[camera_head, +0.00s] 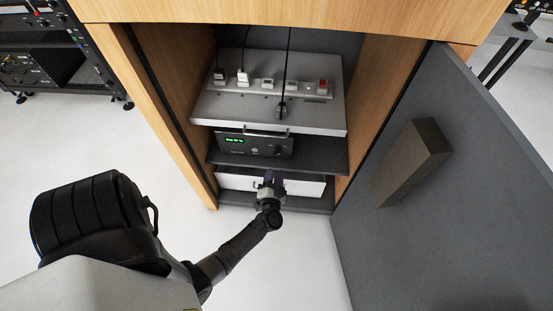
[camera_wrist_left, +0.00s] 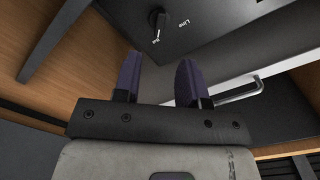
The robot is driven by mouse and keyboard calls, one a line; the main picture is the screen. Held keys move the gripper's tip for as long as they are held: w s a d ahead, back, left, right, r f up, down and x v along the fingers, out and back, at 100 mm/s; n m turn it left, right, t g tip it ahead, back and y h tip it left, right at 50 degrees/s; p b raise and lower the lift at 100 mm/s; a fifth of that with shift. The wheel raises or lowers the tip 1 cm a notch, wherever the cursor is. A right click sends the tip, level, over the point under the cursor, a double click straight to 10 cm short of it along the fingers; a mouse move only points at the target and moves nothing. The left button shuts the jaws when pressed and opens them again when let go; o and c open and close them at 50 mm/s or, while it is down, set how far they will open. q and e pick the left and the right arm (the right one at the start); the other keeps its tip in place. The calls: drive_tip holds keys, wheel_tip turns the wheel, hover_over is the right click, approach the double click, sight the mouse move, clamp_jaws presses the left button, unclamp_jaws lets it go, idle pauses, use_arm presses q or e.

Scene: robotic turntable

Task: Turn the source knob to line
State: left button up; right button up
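The source knob (camera_wrist_left: 157,20) is a small black knob on the dark panel of the black unit (camera_head: 233,144) with a green display. In the left wrist view, a white "Line" label sits to the right of the knob. Another small label, too small to read surely, sits just below it. The knob's light mark appears to face that lower label, away from "Line". My left gripper (camera_wrist_left: 161,58) has two purple fingers, apart with nothing between them, short of the knob and not touching it. In the head view it (camera_head: 270,178) is below the unit's front. My right gripper is not in view.
The unit sits on a cabinet shelf, under a grey pull-out shelf (camera_head: 225,112) with plugs and hanging cables. A white front (camera_head: 305,188) with a handle (camera_wrist_left: 240,93) is below. The open dark door (camera_head: 470,190) with a block-like handle stands at the right.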

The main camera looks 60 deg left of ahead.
sight(276, 155)
use_arm(q)
drive_tip(key=shift+b+x, duration=1.75)
drive_tip(key=shift+x, duration=2.7)
clamp_jaws()
